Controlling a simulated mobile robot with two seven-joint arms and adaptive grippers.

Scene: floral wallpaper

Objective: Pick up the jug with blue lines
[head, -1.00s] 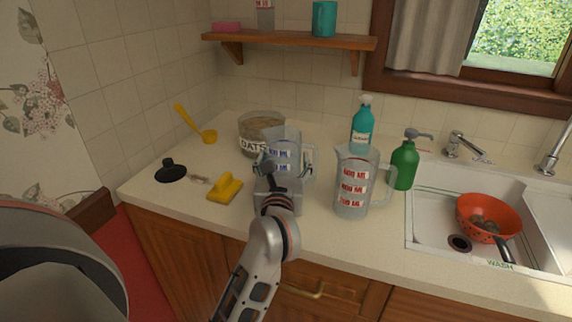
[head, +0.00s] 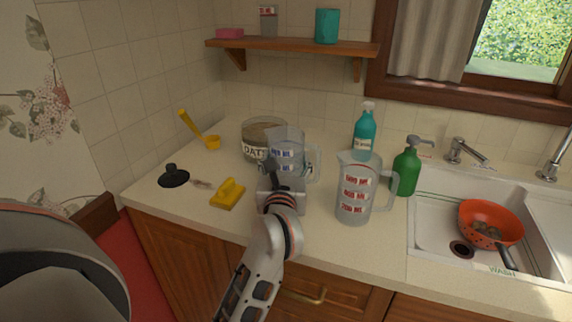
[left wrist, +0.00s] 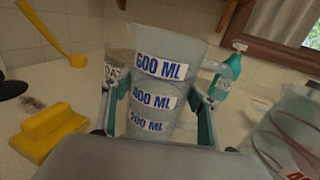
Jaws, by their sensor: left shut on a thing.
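The jug with blue lines (head: 286,148) is a clear measuring jug with blue markings, on the counter left of a similar jug with red markings (head: 354,190). In the left wrist view the blue-lined jug (left wrist: 158,85) is upright, with labels for 600, 400 and 200 ML and its handle to the right. My left gripper (left wrist: 155,112) is shut on its body, one finger on each side. In the head view my left gripper (head: 284,180) covers its lower part, so whether its base touches the counter cannot be told. My right gripper is not in view.
An oats jar (head: 262,138) stands behind the jug. A yellow brush (head: 228,194), black lid (head: 173,176) and yellow ladle (head: 211,142) lie to the left. Teal (head: 364,135) and green (head: 405,172) bottles stand right. The sink holds a red colander (head: 490,222).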

